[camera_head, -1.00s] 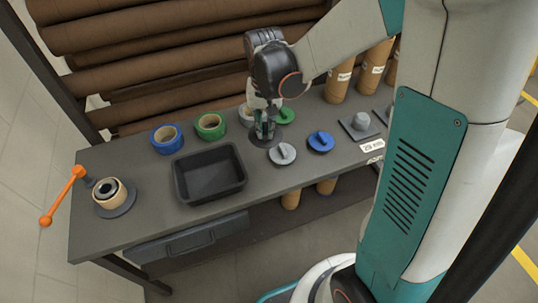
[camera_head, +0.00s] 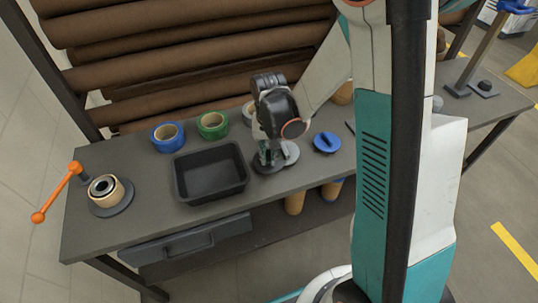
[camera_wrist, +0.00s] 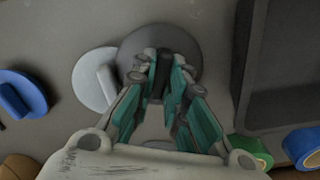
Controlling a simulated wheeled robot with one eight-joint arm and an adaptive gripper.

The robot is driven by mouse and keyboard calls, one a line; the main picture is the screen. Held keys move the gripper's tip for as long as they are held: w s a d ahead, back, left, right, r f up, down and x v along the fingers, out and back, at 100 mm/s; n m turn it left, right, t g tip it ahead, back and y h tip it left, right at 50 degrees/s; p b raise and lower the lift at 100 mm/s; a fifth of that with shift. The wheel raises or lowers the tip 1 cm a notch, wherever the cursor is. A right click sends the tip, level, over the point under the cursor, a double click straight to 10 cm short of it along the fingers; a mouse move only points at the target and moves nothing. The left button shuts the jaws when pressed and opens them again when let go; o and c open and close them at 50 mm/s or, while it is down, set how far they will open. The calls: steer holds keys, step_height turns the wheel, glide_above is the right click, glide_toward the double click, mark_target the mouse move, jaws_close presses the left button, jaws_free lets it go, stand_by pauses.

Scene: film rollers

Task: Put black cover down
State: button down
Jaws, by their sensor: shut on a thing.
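My gripper (camera_head: 268,155) is shut on the upright handle of the round black cover (camera_head: 266,169), between the tray and the grey cover (camera_head: 292,152). In the wrist view my gripper (camera_wrist: 162,82) pinches this handle, and the black cover's disc (camera_wrist: 126,58) shows around the fingertips. It overlaps the edge of the grey cover (camera_wrist: 90,80) in that view. The black cover is at or just above the tabletop; I cannot tell whether it touches. The blue cover (camera_head: 327,142) lies further right on the table.
The black tray (camera_head: 211,197) stands close on the left, empty. Blue (camera_head: 167,137) and green (camera_head: 212,125) tape rolls stand behind it. A clamp with an orange handle (camera_head: 58,192) is at the left end of the table (camera_head: 150,215). Brown rolls (camera_head: 190,65) fill a rack behind.

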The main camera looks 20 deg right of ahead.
mark_target(270, 155)
steer(key=c, duration=1.6)
jaws_free()
steer(key=shift+w+d+f, duration=0.1)
steer(key=shift+d+f, duration=0.05)
steer(key=shift+d, duration=0.05)
step_height(270, 155, up, 12)
steer(key=p, duration=0.4)
steer(key=s+r+n+t, duration=0.4)
steer(key=s+r+t, duration=0.3)
steer(key=s+r, duration=0.7)
steer(key=shift+s, duration=0.5)
steer(key=shift+r, duration=0.1)
